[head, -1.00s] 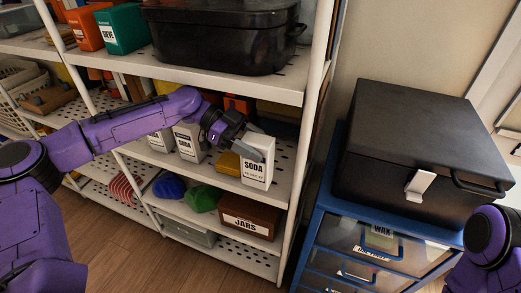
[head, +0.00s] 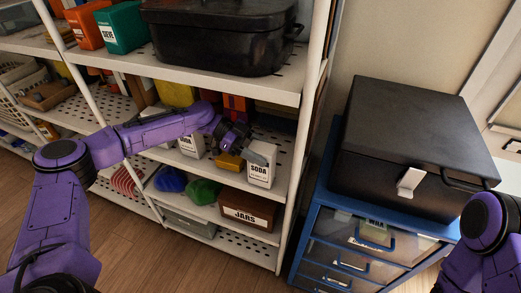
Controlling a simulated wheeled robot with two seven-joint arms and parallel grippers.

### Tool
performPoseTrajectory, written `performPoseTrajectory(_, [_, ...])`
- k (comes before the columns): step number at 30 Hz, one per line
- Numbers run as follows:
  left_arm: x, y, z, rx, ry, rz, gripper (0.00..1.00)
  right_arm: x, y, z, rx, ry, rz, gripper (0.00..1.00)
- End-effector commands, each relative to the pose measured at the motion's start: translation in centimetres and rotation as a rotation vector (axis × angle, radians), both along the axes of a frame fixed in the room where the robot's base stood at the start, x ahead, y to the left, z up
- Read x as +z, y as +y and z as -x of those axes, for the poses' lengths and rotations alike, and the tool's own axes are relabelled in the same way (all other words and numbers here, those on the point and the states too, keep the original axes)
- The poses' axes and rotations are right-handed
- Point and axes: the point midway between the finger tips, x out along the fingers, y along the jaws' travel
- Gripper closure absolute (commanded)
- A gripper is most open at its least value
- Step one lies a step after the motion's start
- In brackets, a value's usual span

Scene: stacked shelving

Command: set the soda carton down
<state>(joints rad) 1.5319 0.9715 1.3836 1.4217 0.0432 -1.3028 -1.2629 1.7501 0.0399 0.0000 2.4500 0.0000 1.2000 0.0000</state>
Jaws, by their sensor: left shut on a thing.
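The soda carton (head: 261,170) is a white box with a dark "SODA" label. It stands near the right end of the middle shelf (head: 222,167), close to the shelf's front edge. My left gripper (head: 258,153) reaches in from the left and is shut on the carton near its top. The carton looks upright, and its base appears at shelf level; I cannot tell if it touches. My right arm shows at the lower right edge, but its gripper is out of view.
A similar white carton (head: 191,145) and a yellow item (head: 230,162) stand left of the soda carton. A brown JARS box (head: 247,212) is on the shelf below. A black bin (head: 222,36) sits above. A blue drawer unit (head: 318,225) with a black box (head: 416,135) stands right.

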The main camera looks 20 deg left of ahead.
Motion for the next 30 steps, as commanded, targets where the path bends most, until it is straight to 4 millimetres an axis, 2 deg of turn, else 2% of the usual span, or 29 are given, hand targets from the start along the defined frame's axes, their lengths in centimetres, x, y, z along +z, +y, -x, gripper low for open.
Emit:
performPoseTrajectory(1, [-0.3,0.0,0.0,0.001,-0.001,0.001,1.0,-0.4,0.0,0.0,0.0,0.0,0.0,0.57])
performPoseTrajectory(2, [-0.2,0.0,0.0,0.0,0.0,0.0,0.33,-0.2,0.0,0.0,0.0,0.0,0.0,0.57])
performPoseTrajectory(3, [-0.1,0.0,0.0,0.0,0.0,0.0,0.2,-0.2,0.0,0.0,0.0,0.0,0.0,0.57])
performPoseTrajectory(4, [-0.1,0.0,0.0,0.0,0.0,0.0,0.17,-0.2,0.0,0.0,0.0,0.0,0.0,0.57])
performPoseTrajectory(14, [0.2,0.2,0.0,0.001,0.001,0.0,0.17,0.1,0.0,0.0,0.0,0.0,0.0,0.57])
performPoseTrajectory(17, [0.6,1.8,-0.1,0.002,-0.002,-0.002,0.17,-0.6,0.0,0.0,0.0,0.0,0.0,0.57])
performPoseTrajectory(24, [3.0,7.5,-0.3,0.003,-0.002,-0.001,0.17,-1.9,0.0,0.0,0.0,0.0,0.0,0.57])
performPoseTrajectory(30, [4.4,10.5,-0.4,0.0,0.001,0.0,0.17,-2.2,0.0,0.0,0.0,0.0,0.0,0.57])
